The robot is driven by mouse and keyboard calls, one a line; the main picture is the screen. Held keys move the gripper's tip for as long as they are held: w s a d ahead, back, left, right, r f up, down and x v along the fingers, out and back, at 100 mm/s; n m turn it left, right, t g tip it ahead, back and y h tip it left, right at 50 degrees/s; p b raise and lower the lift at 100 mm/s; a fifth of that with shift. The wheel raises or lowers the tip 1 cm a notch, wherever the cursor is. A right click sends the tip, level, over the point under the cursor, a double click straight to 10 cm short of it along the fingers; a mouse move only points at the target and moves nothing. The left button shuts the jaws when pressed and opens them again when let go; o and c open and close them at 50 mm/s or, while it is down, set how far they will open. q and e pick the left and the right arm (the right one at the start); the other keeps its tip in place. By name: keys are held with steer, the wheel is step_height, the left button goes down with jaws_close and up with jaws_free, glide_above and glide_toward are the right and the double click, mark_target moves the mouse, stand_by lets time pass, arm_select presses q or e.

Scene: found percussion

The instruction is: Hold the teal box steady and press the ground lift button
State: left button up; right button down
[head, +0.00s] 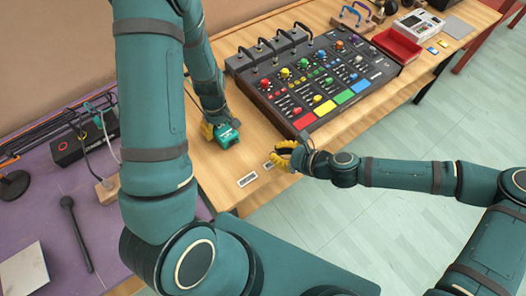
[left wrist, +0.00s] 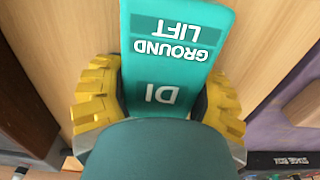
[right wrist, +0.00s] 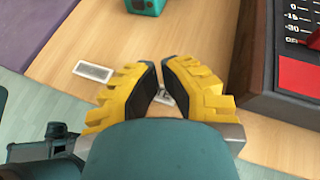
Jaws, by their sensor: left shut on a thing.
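The teal box (head: 227,136) stands on the wooden table, left of the mixer. In the left wrist view the box (left wrist: 165,70) carries the words GROUND LIFT and DI on its face. My left gripper (head: 216,130) is shut on this box, with yellow fingers along both sides. No separate button shows clearly on the visible face. My right gripper (head: 284,155) is empty, its fingers a little apart, near the table's front edge and apart from the box. The right wrist view shows its fingertips (right wrist: 159,62) close together, with the box (right wrist: 146,6) beyond them.
A large mixer (head: 308,80) with coloured pads lies to the right of the box. White labels (head: 247,180) lie on the table near my right gripper. A red tray (head: 397,45) is at the far right. A purple table (head: 60,200) on the left holds a black device (head: 75,145).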

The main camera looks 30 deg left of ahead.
mark_target(233, 144)
steer(key=shift+m+y, duration=0.3)
steer(key=shift+y, duration=0.3)
steer(key=a, duration=0.1)
steer(key=s+a+r, duration=0.1)
steer(key=s+a, duration=0.1)
steer(key=shift+s+a+r, duration=0.2)
steer(key=shift+s+r, duration=0.05)
steer(key=shift+s+a, duration=0.1)
steer(key=shift+a, duration=0.2)
steer(key=shift+x, duration=3.5)
steer(key=shift+a+f, duration=0.25)
steer(key=shift+a, duration=0.3)
arm_select(q)
steer(key=shift+s+d, duration=0.1)
steer(key=shift+d, duration=0.1)
arm_select(e)
steer(key=shift+a+f, duration=0.15)
steer(key=shift+a, duration=0.25)
arm_select(q)
steer(key=shift+a, duration=0.2)
arm_select(e)
steer(key=shift+v, duration=4.05)
